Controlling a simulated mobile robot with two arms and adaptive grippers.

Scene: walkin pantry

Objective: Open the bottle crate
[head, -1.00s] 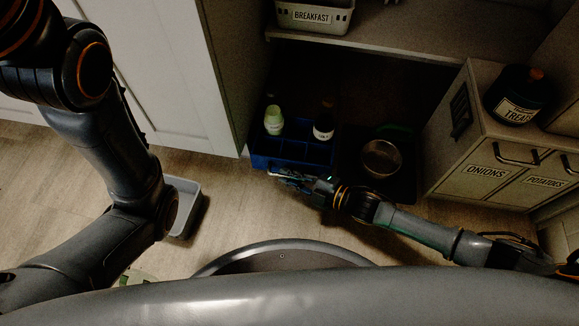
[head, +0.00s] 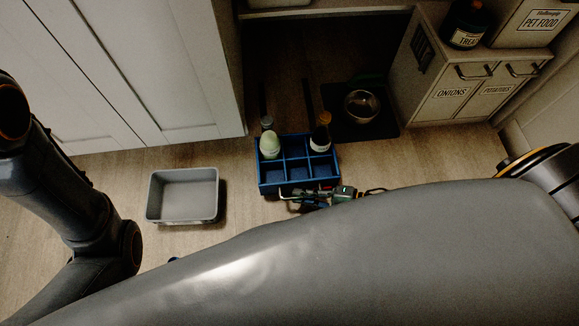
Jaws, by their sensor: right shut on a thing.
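The blue bottle crate (head: 268,176) stands on the floor, pulled out in front of the dark alcove under the shelf. It has several compartments. A pale green bottle (head: 269,146) stands in a back left compartment and a dark bottle with a white label (head: 320,138) in a back right one. My right gripper (head: 292,196) is at the crate's front side, shut on its front edge or handle; the fingertips are small and dark. My left arm is at the left, and its gripper is out of the picture.
A grey bin (head: 183,196) stands on the floor left of the crate. A metal bowl (head: 361,106) sits on a dark mat right behind the crate. An onions and potatoes cabinet (head: 452,92) stands at the right. Floor between bin and crate is clear.

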